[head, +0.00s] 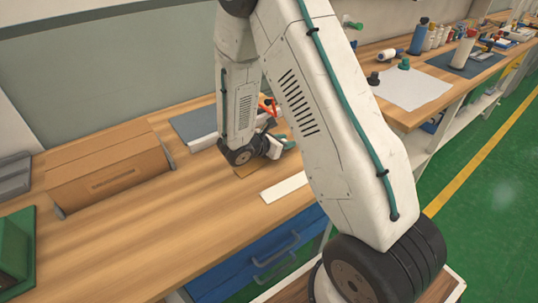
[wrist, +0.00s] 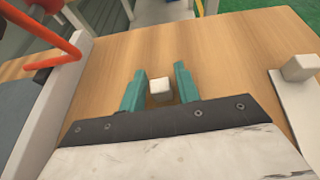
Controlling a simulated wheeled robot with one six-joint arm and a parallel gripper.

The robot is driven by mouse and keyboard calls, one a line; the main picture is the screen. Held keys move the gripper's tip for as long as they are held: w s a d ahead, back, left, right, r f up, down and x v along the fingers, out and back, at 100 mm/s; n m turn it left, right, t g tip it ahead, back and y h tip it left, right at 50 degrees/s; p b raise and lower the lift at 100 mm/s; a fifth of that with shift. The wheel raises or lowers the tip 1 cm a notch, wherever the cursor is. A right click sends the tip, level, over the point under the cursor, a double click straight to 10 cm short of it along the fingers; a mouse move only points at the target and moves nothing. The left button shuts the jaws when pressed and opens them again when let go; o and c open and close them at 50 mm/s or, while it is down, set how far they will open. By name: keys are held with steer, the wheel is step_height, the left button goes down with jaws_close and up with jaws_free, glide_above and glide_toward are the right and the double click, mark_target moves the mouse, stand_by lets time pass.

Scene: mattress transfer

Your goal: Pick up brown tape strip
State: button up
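The brown tape strip (head: 249,171) lies on the wooden bench under my gripper (head: 282,145), which hides part of it in the head view. In the wrist view, a small white block (wrist: 160,87) stands between the teal fingers of my gripper (wrist: 160,84). A little darker brown shows beside the block, but the strip's outline is hard to make out there. The fingers are apart, with a narrow gap on each side of the block, so my gripper is open around it.
A white strip (head: 284,188) lies to the right, with a white block (wrist: 299,68) on it. A grey-topped white box (head: 195,124) and a red-orange bar (wrist: 52,42) are to the left. A brown case (head: 108,172) stands farther left, with clear bench before it.

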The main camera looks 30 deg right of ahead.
jaws_close()
